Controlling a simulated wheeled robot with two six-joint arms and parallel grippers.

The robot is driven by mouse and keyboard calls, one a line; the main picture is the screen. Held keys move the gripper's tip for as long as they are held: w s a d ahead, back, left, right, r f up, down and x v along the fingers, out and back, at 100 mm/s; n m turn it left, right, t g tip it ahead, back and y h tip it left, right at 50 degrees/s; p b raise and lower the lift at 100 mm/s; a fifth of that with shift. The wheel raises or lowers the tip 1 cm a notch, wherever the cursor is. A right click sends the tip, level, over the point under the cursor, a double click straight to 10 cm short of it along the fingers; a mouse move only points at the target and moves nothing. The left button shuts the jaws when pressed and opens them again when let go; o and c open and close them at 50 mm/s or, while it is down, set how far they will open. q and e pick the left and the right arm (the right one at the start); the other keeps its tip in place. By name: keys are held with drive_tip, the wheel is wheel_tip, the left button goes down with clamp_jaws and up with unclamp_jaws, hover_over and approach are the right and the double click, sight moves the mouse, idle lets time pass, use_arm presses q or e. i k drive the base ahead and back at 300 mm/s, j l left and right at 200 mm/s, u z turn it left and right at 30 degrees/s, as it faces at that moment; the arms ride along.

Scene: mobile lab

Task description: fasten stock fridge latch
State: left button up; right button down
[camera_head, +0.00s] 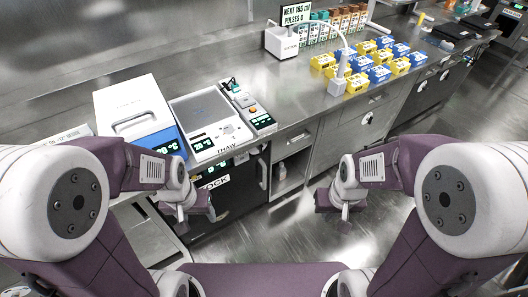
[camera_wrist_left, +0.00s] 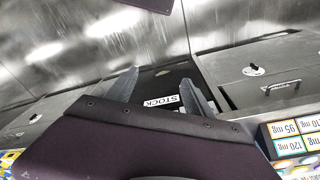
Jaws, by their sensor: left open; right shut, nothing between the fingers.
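The stock fridge is the dark front under the counter, with a white STOCK label (camera_head: 215,182) partly behind my left arm. A pale vertical handle (camera_head: 262,174) shows at its right edge; I cannot tell a separate latch or its state. My left gripper (camera_head: 204,214) is in front of the fridge, below the label. In the left wrist view, its two fingers (camera_wrist_left: 160,92) are spread, with the STOCK label (camera_wrist_left: 161,101) seen between them and nothing held. My right gripper (camera_head: 344,218) is shut and empty, over the floor to the right of the fridge.
On the steel counter (camera_head: 290,98) stand a white box with a blue front (camera_head: 133,112), a THAW plate unit (camera_head: 205,117) and a small device (camera_head: 250,108). Yellow and blue boxes (camera_head: 381,73) stand further right. An open shelf bay (camera_head: 290,172) is right of the fridge. The floor (camera_head: 285,235) is clear.

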sight(261, 147)
drive_tip(key=i+l, duration=0.25)
drive_tip(key=i, duration=0.15)
drive_tip(key=i+l+z, duration=0.1)
drive_tip(key=i+l, duration=0.2)
drive_tip(key=i, duration=0.05)
